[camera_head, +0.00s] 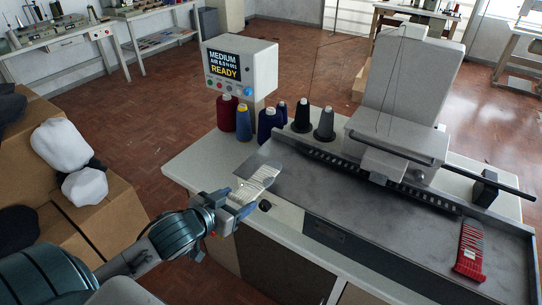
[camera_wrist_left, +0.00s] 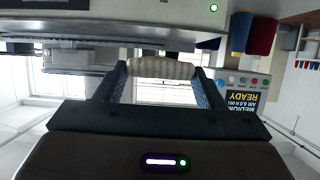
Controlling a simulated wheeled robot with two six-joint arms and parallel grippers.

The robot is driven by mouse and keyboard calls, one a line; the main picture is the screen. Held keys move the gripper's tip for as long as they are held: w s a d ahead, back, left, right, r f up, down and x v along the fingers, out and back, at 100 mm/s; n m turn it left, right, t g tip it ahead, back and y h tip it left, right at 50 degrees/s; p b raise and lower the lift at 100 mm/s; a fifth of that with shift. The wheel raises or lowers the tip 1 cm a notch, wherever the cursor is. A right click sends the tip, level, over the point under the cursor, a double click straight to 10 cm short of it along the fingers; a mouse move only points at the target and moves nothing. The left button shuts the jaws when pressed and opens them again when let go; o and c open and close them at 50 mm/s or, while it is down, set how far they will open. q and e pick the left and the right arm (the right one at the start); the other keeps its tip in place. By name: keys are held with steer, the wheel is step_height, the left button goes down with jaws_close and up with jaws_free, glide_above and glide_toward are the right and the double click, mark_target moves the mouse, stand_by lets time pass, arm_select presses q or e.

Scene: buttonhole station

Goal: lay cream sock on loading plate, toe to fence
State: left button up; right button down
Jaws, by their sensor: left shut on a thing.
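The cream sock (camera_head: 262,180) is in my left gripper (camera_head: 245,198), at the left end of the grey loading plate (camera_head: 340,205). In the left wrist view, the cream sock (camera_wrist_left: 160,68) is a ribbed band between the two fingers of the left gripper (camera_wrist_left: 158,75). The sock reaches over the plate's left part; I cannot tell whether it touches the plate. A dark toothed rail (camera_head: 400,190), perhaps the fence, runs along the plate's back edge. My right gripper is not in view.
A red and dark sock (camera_head: 470,248) lies at the plate's right end. Thread cones (camera_head: 268,122) and a display box reading READY (camera_head: 240,68) stand behind the plate. The sewing head (camera_head: 400,130) overhangs the plate's back. Boxes with white bundles (camera_head: 62,145) stand left.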

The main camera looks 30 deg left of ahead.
mark_target(252, 173)
arm_select(q)
steer(key=w+a+p, duration=0.1)
steer(key=w, duration=0.3)
steer(key=w+a+p, duration=0.1)
steer(key=w+a, duration=0.1)
steer(key=w, duration=0.3)
steer(key=w+a+f, duration=0.1)
steer(key=w, duration=0.4)
steer(key=shift+a+p, duration=0.25)
steer(key=shift+p, duration=0.15)
steer(key=shift+w+f, duration=0.2)
step_height(252, 173, down, 3)
steer(key=shift+f+p, duration=0.1)
steer(key=shift+p, duration=0.5)
steer(key=shift+f, duration=0.1)
steer(key=shift+f, duration=0.1)
steer(key=o, duration=0.9)
steer(key=shift+o, duration=0.4)
